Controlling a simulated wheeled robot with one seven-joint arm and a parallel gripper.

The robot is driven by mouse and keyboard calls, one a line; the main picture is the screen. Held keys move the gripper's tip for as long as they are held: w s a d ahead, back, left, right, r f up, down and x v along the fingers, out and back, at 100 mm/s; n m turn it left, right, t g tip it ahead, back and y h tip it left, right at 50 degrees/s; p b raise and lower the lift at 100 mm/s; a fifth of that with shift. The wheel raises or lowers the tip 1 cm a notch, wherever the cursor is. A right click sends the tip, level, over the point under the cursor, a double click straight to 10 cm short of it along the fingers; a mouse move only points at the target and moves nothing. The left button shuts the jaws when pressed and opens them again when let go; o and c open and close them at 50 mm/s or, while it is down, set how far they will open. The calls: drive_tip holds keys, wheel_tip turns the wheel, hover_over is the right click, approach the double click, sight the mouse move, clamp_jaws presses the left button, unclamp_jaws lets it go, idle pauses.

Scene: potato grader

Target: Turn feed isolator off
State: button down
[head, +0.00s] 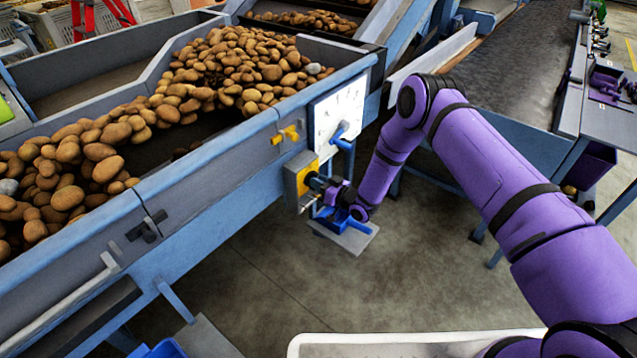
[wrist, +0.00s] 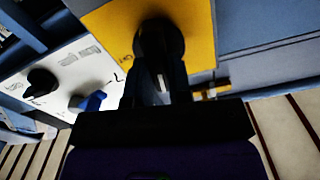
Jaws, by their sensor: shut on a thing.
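The feed isolator is a black rotary knob (wrist: 160,45) on a yellow plate (wrist: 103,25) in the wrist view. In the head view the yellow plate (head: 301,180) is on a grey box on the side of the blue hopper. My gripper (wrist: 157,88) is shut on the knob, with a finger on either side of its grip bar. In the head view my gripper (head: 322,185) reaches the plate from the right and hides most of the knob. The bar appears close to upright in the wrist view. The markings around the knob are mostly hidden or too dark to read.
A white panel (head: 335,115) beside the isolator carries a blue handle (wrist: 95,101) and a black knob (wrist: 42,82). A small yellow fitting (head: 286,134) sits on the hopper side. A grey plate (head: 352,238) projects below my gripper. A white bin rim (head: 400,342) is at the front.

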drive_tip(key=shift+w+d+f+m, duration=0.1)
drive_tip(key=shift+m, duration=2.5)
drive_tip(key=shift+w+d+f+m, duration=0.1)
drive_tip(key=shift+f+m, duration=0.05)
drive_tip(key=shift+m, duration=2.45)
drive_tip(key=shift+w+d+f+m, duration=0.1)
drive_tip(key=shift+m, duration=2.5)
drive_tip(key=shift+a, duration=0.1)
drive_tip(key=c, duration=1)
unclamp_jaws()
drive_tip(key=shift+c, duration=0.2)
drive_tip(key=shift+s, duration=0.1)
drive_tip(key=v, duration=1)
drive_tip(key=shift+s+d, duration=0.2)
drive_tip(key=shift+d, duration=0.1)
